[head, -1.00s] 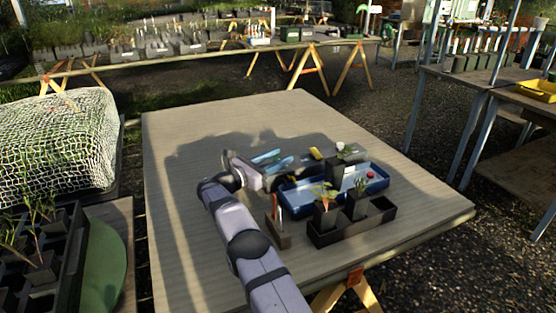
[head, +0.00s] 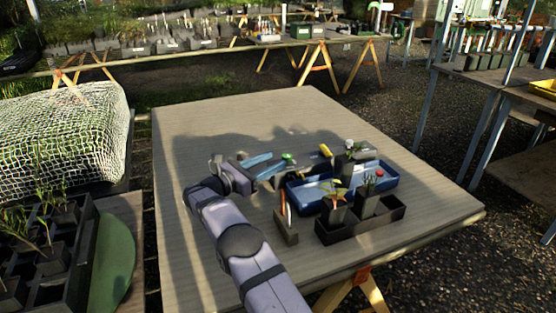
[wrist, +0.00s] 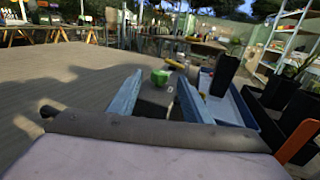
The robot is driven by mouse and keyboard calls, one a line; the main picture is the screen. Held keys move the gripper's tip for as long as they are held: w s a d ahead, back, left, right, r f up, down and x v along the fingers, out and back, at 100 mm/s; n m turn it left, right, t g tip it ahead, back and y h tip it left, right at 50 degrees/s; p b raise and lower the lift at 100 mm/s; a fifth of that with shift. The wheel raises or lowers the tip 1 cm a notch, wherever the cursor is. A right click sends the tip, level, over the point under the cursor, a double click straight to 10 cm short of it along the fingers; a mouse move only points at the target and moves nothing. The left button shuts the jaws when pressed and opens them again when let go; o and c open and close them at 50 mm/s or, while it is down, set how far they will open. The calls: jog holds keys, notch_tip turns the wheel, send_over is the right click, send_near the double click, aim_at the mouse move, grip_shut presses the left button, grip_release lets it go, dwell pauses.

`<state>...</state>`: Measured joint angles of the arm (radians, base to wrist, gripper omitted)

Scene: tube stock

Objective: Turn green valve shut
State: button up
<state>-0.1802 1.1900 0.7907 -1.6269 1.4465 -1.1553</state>
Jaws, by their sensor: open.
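The green valve (head: 288,157) is a small round green knob near the middle of the table, just past my fingertips. In the wrist view the green valve (wrist: 160,77) sits on top of a grey block (wrist: 156,98), between the lines of my two blue fingers. My gripper (head: 268,166) is open and empty, low over the table, pointing right towards the valve. In the wrist view my gripper (wrist: 160,88) has its fingers wide apart. I cannot tell whether the fingertips reach beside the knob or stop short of it. The valve's lower part is hidden.
A blue tray (head: 296,204) with a red knob (head: 380,174) stands right of the valve. A yellow piece (head: 325,150) lies behind it. A black planter (head: 363,227) with potted seedlings and a small box (head: 287,238) stand in front. The table's left and back are clear.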

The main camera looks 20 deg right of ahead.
aim_at(287, 159)
jog(key=shift+s+a, duration=0.1)
jog(key=shift+a, duration=0.15)
jog(key=shift+r, duration=0.1)
jog(key=shift+s+f+n+t+y+p, duration=0.15)
jog(key=shift+s+n+t+y+p, duration=0.55)
jog(key=shift+t+p, duration=0.35)
jog(key=shift+s+f+n+t+y+p, duration=0.15)
jog(key=shift+s+n+t+y+p, duration=0.4)
jog(key=shift+n+t+p, duration=0.4)
jog(key=shift+s+f+n+t+y+p, duration=0.15)
jog(key=shift+s+n+t+y+p, duration=0.45)
jog(key=shift+t+p, duration=0.55)
jog(key=shift+p+x, duration=0.4)
jog(key=shift+x, duration=3.25)
jog(key=c, duration=1.1)
